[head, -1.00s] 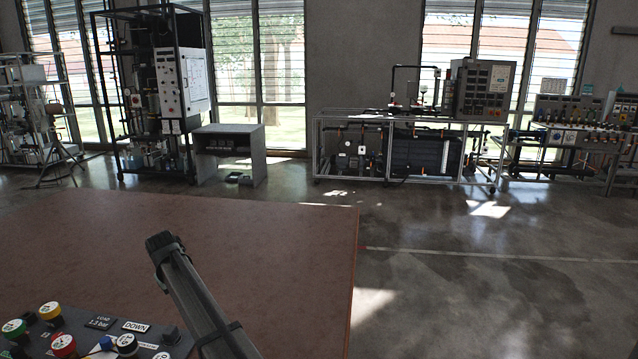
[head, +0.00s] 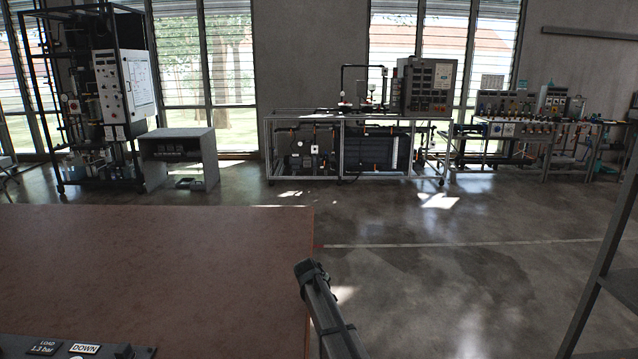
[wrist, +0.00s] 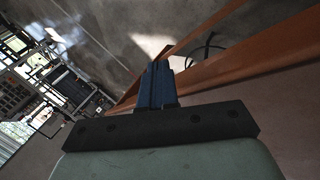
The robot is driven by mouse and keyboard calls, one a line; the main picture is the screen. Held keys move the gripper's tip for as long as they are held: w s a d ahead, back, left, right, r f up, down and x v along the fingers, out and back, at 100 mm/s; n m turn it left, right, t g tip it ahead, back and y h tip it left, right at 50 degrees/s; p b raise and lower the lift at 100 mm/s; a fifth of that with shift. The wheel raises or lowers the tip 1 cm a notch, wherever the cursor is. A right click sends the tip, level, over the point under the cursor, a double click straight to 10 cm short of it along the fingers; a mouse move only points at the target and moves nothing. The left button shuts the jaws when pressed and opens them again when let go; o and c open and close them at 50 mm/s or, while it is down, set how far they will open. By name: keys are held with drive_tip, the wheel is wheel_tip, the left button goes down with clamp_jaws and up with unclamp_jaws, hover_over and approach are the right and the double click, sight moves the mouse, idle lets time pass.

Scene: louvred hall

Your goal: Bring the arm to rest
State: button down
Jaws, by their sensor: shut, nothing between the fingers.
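My gripper (wrist: 157,84) shows in the wrist view as blue fingers pressed together, with nothing between them. It points out past the edge of the brown table, over the floor. In the head view a grey bar-like part of my arm (head: 325,308) rises from the bottom edge, near the table's right edge. The fingers cannot be made out in the head view.
A grey shelf frame (head: 605,255) stands at the right. Lab benches (head: 345,145) line the windows. Open floor (head: 470,270) lies between.

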drive_tip(key=s+d+f+m+g, duration=0.2)
drive_tip(key=s+d+f, duration=0.2)
drive_tip(key=s+f, duration=0.6)
drive_tip(key=s+d+f+m+g, duration=0.15)
drive_tip(key=s+d+f, duration=0.35)
drive_tip(key=s+f, duration=0.5)
drive_tip(key=s+d+f+m+g, duration=0.1)
drive_tip(key=s+d+f+g, duration=0.25)
drive_tip(key=s+f, duration=0.65)
drive_tip(key=s+d+f+m+g+y, duration=0.1)
drive_tip(key=s+d+f+m+g, duration=0.1)
drive_tip(key=s, duration=1.7)
drive_tip(key=s+d+f+m+g+y, duration=0.1)
drive_tip(key=s+d+f+m+g, duration=0.1)
drive_tip(key=s, duration=1.7)
drive_tip(key=shift+f+m+g+y, duration=0.3)
drive_tip(key=shift+f+m+g, duration=0.1)
drive_tip(key=shift+m+g, duration=0.5)
drive_tip(key=shift+w, duration=0.15)
